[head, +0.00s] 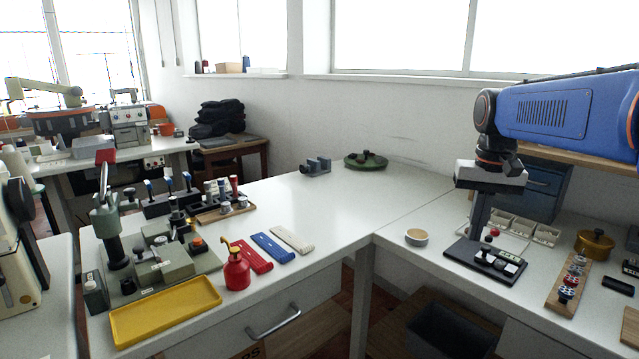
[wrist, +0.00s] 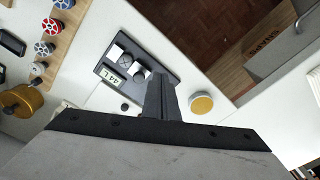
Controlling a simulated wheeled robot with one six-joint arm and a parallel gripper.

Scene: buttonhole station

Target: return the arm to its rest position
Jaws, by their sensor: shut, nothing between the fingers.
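My blue arm (head: 545,108) reaches in from the right in the head view, bent down at the wrist. My gripper (head: 478,226) points downward above the right-hand table, close to a black device (head: 484,262) with knobs and a small display. In the wrist view my gripper (wrist: 158,78) is shut and empty. Its tips overlap the picture of the black device (wrist: 132,82), whose display reads 44 L. I cannot tell the exact gap between tips and device.
A round cream-topped tin (head: 416,237) stands left of the gripper. A wooden spool rack (head: 567,285) and brass pot (head: 594,244) stand right. White trays (head: 521,228) and a blue cabinet (head: 538,190) are behind. The left table has a yellow tray (head: 165,310) and red bottle (head: 237,270).

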